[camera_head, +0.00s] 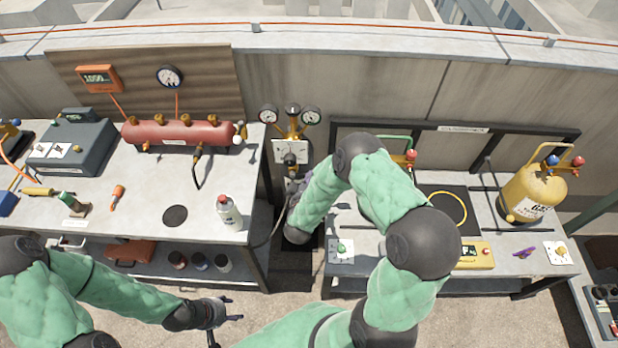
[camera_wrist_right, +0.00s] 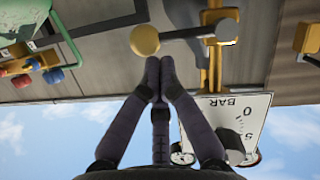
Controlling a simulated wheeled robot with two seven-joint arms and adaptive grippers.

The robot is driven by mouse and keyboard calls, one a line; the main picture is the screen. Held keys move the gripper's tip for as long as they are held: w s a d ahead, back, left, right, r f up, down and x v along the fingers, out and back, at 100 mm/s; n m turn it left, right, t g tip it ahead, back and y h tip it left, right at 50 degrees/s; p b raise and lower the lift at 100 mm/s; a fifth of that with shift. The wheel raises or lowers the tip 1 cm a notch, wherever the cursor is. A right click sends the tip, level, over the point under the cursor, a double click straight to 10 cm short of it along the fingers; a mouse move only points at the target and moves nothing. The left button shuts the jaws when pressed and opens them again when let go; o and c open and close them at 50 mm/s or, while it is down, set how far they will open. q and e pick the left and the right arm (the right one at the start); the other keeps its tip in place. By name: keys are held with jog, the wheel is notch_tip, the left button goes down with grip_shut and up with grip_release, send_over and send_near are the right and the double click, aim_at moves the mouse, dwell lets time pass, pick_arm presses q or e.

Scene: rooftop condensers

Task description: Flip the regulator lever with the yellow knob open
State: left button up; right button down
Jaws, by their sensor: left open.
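The regulator (camera_head: 291,124), with two gauges and a white plate, is on the wall in the gap between the tables. In the right wrist view its lever (camera_wrist_right: 184,34) runs sideways, with a round yellow knob (camera_wrist_right: 145,40) at its left end. My right gripper (camera_wrist_right: 161,66) is shut, its fingertips together just below the knob and lever in that picture; I cannot tell whether they touch. It also shows in the head view, below the regulator and partly behind my arm. I cannot make out the yellow knob there. My left gripper (camera_head: 232,309) is open and empty in front of the left table.
The left table (camera_head: 145,205) carries a red manifold (camera_head: 180,132), a white can (camera_head: 228,212) and a screwdriver (camera_head: 117,195). The right table (camera_head: 400,285) carries a yellow gas cylinder (camera_head: 533,192) and a yellow scale (camera_head: 472,254). A hose hangs beside the gap.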

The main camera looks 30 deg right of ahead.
jog(key=shift+s+d+f+b, duration=0.1)
jog(key=shift+d+f+b, duration=0.05)
jog(key=shift+f+b, duration=0.3)
notch_tip(320, 180, down, 8)
jog(key=w+a+m+t+y+b, duration=0.1)
jog(key=m+y+b, duration=0.3)
jog(key=m+b, duration=0.5)
jog(key=shift+w+a+t+b, duration=0.3)
jog(key=shift+a+t+b, duration=0.55)
jog(key=shift+b, duration=1.2)
jog(key=shift+w, duration=0.1)
